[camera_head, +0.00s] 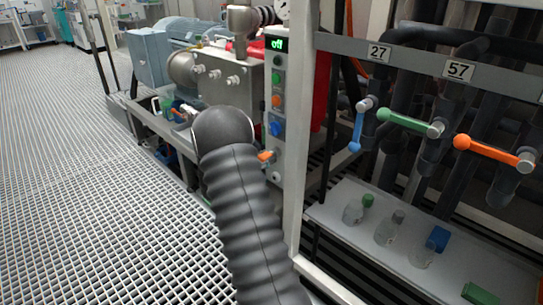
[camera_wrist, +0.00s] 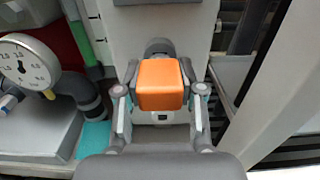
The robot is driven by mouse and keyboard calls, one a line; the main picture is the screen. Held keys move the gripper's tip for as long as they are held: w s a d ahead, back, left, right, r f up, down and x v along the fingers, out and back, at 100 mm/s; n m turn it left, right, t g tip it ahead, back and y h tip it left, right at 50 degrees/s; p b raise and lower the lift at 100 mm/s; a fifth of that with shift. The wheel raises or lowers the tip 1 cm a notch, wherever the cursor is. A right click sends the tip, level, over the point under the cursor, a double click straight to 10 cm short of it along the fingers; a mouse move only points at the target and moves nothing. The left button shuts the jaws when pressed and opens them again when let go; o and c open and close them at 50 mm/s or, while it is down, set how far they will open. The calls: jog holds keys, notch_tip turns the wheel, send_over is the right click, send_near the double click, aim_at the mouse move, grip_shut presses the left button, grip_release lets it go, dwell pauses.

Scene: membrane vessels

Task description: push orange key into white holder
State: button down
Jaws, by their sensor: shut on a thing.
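The orange key (camera_wrist: 160,85) shows as a block in the middle of the wrist view. My gripper (camera_wrist: 159,97) is shut on it, with a teal-padded finger at each side. A pale piece with a small dark slot (camera_wrist: 162,117) shows just below the key; I cannot tell whether it is the white holder or how far the key is into it. In the head view my arm hides most of the gripper. A small orange piece (camera_head: 265,156) shows beside my arm, by the panel; I cannot tell if it is the same key.
A white control panel (camera_head: 277,100) with an "off" display stands beyond my arm. A grey upright post (camera_head: 300,130) is close on its right. Pipes with blue, green and orange (camera_head: 485,149) valve handles are at right, above a shelf with flasks. A pressure gauge (camera_wrist: 22,62) is at left.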

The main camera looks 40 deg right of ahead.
jog(key=shift+s+a, duration=0.2)
jog(key=shift+a, duration=2.15)
jog(key=w+a+f+n+t+y, duration=0.1)
jog(key=a+n+t+y, duration=0.5)
jog(key=a, duration=1.1)
jog(key=a+f+n+t+y, duration=0.1)
jog(key=a+n+t+y, duration=0.5)
jog(key=a, duration=1.1)
jog(key=n+t, duration=0.1)
jog(key=t, duration=0.3)
jog(key=shift+w+f+n+y, duration=0.2)
jog(key=shift+w+n+y, duration=0.15)
jog(key=shift+n+y, duration=0.05)
jog(key=shift+a, duration=0.1)
